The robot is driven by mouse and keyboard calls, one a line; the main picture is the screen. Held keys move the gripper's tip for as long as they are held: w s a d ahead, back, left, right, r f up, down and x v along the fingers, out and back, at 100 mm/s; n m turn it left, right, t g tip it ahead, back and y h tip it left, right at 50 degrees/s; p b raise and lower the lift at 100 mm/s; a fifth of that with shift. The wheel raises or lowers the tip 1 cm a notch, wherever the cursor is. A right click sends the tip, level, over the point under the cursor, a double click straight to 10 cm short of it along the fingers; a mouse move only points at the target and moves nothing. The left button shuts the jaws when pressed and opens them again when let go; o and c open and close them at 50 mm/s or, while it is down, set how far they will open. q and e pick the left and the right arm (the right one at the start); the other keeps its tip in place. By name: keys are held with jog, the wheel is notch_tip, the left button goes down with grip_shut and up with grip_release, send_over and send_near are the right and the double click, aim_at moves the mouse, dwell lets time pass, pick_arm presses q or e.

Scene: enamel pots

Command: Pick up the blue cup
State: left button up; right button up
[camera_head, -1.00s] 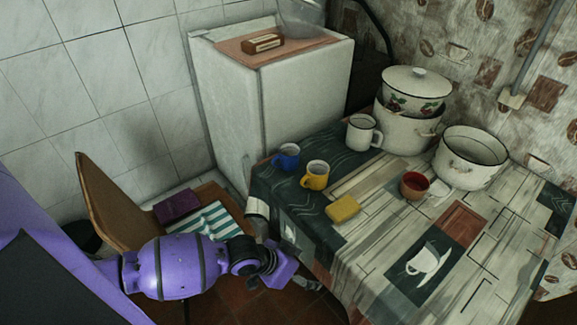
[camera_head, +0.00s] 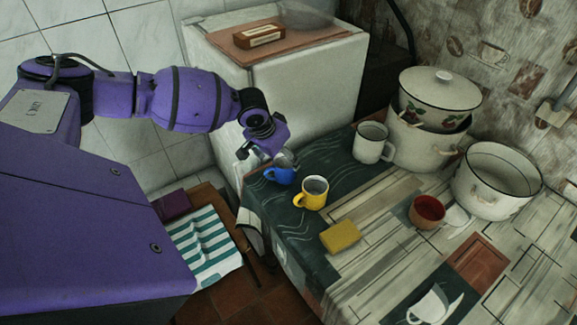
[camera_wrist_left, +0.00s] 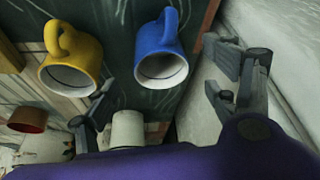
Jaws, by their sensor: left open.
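The blue cup (camera_head: 279,175) stands upright near the table's far left corner in the head view. My left gripper (camera_head: 264,157) is open and empty, right above and slightly left of the cup, and its fingers partly overlap the cup's rim. In the left wrist view the blue cup (camera_wrist_left: 158,48) shows its opening and its handle at the top. There it lies between the two spread fingers of the gripper (camera_wrist_left: 160,72), a little beyond them. I cannot tell whether a finger touches it. My right gripper is not in view.
A yellow cup (camera_head: 312,194) stands close to the right of the blue cup. A yellow sponge (camera_head: 340,236), a red cup (camera_head: 427,211), a white mug (camera_head: 371,142) and white pots (camera_head: 497,181) stand on the table (camera_head: 375,265). A white fridge (camera_head: 310,95) rises behind the blue cup.

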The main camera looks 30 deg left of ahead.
aim_at(284, 165)
pick_arm(q)
jog(key=shift+x, duration=1)
jog(key=x, duration=0.3)
jog(key=shift+a+f, duration=0.1)
jog(key=shift+f, duration=0.35)
jog(key=shift+w+f, duration=0.1)
jog(key=shift+f, duration=0.1)
jog(key=c, duration=1.2)
jog(key=shift+c, duration=1.3)
jog(key=shift+r, duration=0.1)
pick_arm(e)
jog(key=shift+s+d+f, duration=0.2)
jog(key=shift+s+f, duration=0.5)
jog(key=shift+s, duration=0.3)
